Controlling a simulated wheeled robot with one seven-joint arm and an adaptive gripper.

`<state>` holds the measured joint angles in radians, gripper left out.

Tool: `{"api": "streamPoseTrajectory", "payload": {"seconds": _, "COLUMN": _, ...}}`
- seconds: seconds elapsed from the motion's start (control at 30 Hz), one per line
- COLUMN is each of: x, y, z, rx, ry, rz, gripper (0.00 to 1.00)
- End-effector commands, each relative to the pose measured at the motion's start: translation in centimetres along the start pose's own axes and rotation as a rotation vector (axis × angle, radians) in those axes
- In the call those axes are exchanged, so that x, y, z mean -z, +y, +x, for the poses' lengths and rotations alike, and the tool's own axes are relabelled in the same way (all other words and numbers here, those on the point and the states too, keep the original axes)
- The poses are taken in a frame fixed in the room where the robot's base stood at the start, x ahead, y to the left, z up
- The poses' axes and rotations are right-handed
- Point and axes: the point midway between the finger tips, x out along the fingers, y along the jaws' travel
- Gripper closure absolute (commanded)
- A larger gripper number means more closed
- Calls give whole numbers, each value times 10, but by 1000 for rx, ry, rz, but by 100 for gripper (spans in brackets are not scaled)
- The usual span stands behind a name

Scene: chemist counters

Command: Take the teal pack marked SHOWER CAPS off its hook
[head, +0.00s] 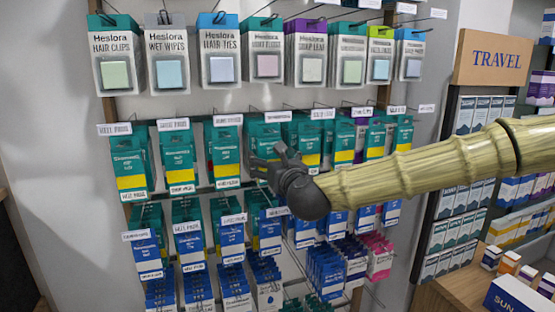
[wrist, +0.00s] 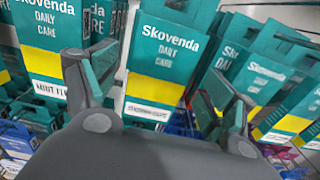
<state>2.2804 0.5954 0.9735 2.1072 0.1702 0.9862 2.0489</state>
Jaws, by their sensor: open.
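A teal Skovenda Daily Care pack (wrist: 168,42) with a yellow band hangs in the middle of the wrist view. The white label at its foot is too blurred to read surely; it may be the SHOWER CAPS pack. My gripper (wrist: 155,88) is open and empty, with one finger on each side of this pack in the picture. I cannot tell whether the fingers touch it. In the head view my gripper (head: 265,168) is at the middle hook row, before a teal pack (head: 265,138) that it partly hides.
A teal pack labelled MINT FL… (wrist: 45,45) hangs close on the left, and tilted teal packs (wrist: 250,72) crowd the right. Blue packs (head: 230,240) hang below, and hair and wipes packs (head: 220,60) hang above. A TRAVEL shelf (head: 497,57) stands right.

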Motion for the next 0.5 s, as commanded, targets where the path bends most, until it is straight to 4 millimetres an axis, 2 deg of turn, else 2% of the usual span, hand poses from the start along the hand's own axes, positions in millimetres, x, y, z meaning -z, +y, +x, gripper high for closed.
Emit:
{"api": "streamPoseTrajectory", "payload": {"seconds": 0.2, "x": -1, "y": 0, "z": 20, "rx": -1, "ry": 1, "rz": -2, "gripper": 16}}
{"api": "streamPoseTrajectory", "payload": {"seconds": 0.5, "x": 0, "y": 0, "z": 26, "rx": 0, "ry": 0, "rz": -1, "gripper": 16}}
